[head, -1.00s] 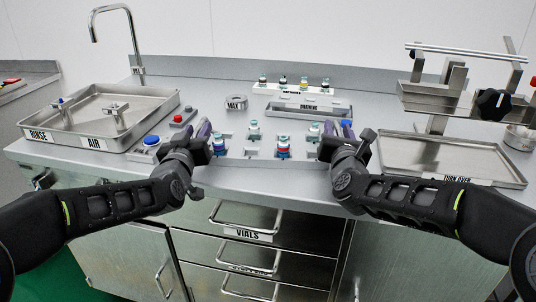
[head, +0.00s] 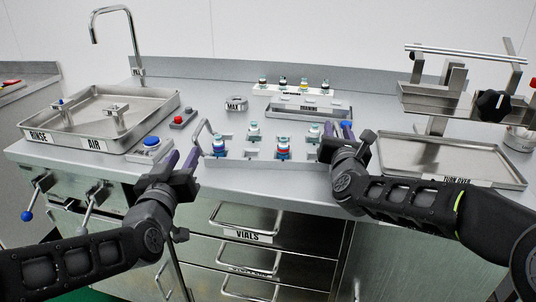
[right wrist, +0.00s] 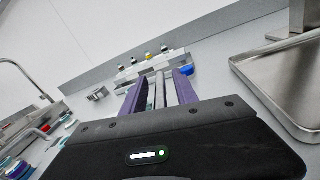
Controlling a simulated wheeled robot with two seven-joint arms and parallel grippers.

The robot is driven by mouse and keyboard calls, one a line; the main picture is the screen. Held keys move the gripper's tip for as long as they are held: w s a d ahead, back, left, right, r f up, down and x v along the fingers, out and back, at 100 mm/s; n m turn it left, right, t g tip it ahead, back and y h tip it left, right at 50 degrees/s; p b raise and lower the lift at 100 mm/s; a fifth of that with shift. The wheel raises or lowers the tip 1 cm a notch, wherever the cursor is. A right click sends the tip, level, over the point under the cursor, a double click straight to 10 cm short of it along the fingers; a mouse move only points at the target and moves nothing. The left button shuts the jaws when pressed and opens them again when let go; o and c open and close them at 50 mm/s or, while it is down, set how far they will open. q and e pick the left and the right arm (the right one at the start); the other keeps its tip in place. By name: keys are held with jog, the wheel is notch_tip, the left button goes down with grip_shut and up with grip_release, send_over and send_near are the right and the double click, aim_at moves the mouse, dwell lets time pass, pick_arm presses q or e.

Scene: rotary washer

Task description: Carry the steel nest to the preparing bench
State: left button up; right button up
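The steel nest (head: 262,164) is a low metal rack on the bench in front of me. It holds several vials with teal-and-white caps, some with red or blue bands. Its left handle (head: 199,138) stands bare. My left gripper (head: 180,164) is open and empty, in front of and left of that handle, near the bench's front edge. My right gripper (head: 337,131) is at the nest's right end with its fingers apart. In the right wrist view, metal bars show between the purple fingers (right wrist: 159,92); contact is not clear. The preparing bench cannot be identified by label.
A RINSE/AIR basin (head: 150,128) is at left, with a blue button (head: 151,142) and red button (head: 178,119) beside it. Behind the nest are a labelled tray (head: 309,112) and a white vial rack (head: 294,90). A shallow tray (head: 450,182) under a steel stand (head: 427,99) is at right.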

dwell(0.4)
jog(key=s, duration=0.8)
jog(key=s+a, duration=0.1)
jog(key=s, duration=0.3)
